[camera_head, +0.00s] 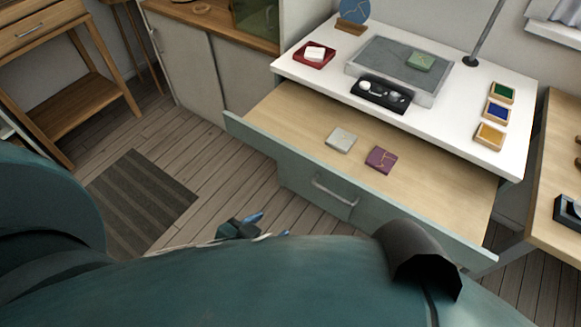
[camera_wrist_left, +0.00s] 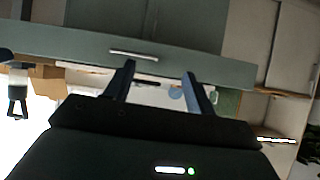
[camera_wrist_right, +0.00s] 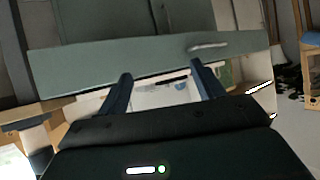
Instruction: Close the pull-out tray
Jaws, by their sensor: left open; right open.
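The pull-out tray (camera_head: 275,115) is pulled out below the white tabletop, its light wood floor exposed and its grey-green front (camera_head: 290,170) facing me. A metal handle (camera_head: 333,192) sits on that front. A grey tile (camera_head: 341,140) and a purple tile with gold lines (camera_head: 381,159) lie in it. My left gripper (camera_head: 268,227) is open and empty, short of the front and left of the handle in the head view. The front also shows in the left wrist view (camera_wrist_left: 60,43). My right gripper (camera_wrist_right: 163,82) is open and empty, facing the front (camera_wrist_right: 110,65); my body hides it in the head view.
The white tabletop (camera_head: 450,125) carries a red dish (camera_head: 313,56), a black tray (camera_head: 381,94), a grey slab and several colour pads. A wooden side table (camera_head: 556,170) stands at right. A striped mat (camera_head: 140,202) lies on the floor at left.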

